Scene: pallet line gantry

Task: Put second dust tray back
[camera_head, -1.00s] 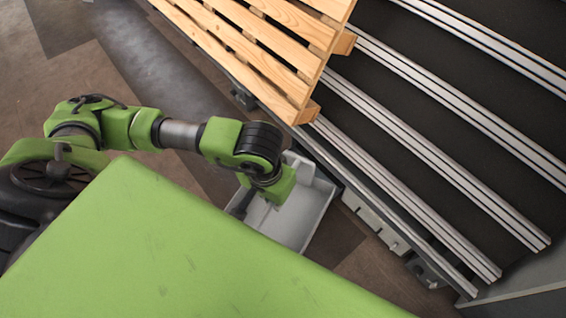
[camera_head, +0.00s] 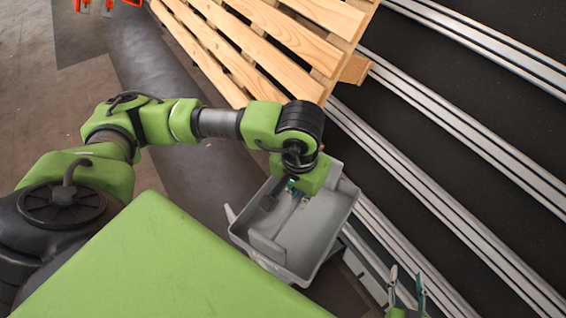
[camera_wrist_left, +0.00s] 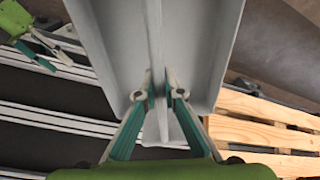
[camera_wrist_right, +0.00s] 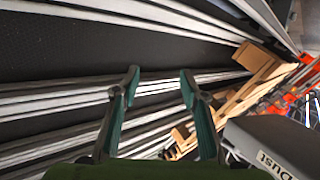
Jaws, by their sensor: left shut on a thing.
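The grey dust tray (camera_head: 318,232) hangs tilted beside the conveyor edge in the head view. My left gripper (camera_head: 291,187) is shut on its thin central rib. In the left wrist view the two fingertips (camera_wrist_left: 161,84) close on that rib, with the tray (camera_wrist_left: 205,35) filling the upper middle. My right gripper (camera_head: 407,277) is at the lower right of the head view, over the rails and apart from the tray. In the right wrist view its fingers (camera_wrist_right: 159,76) are spread with nothing between them. The tray's "Dust" label shows at the lower right there (camera_wrist_right: 275,162).
A wooden pallet (camera_head: 265,45) lies on the conveyor just above the tray. Metal rails (camera_head: 440,170) run diagonally across the black conveyor bed. Orange equipment (camera_head: 105,4) stands at the top left. Brown floor (camera_head: 50,120) is open at the left.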

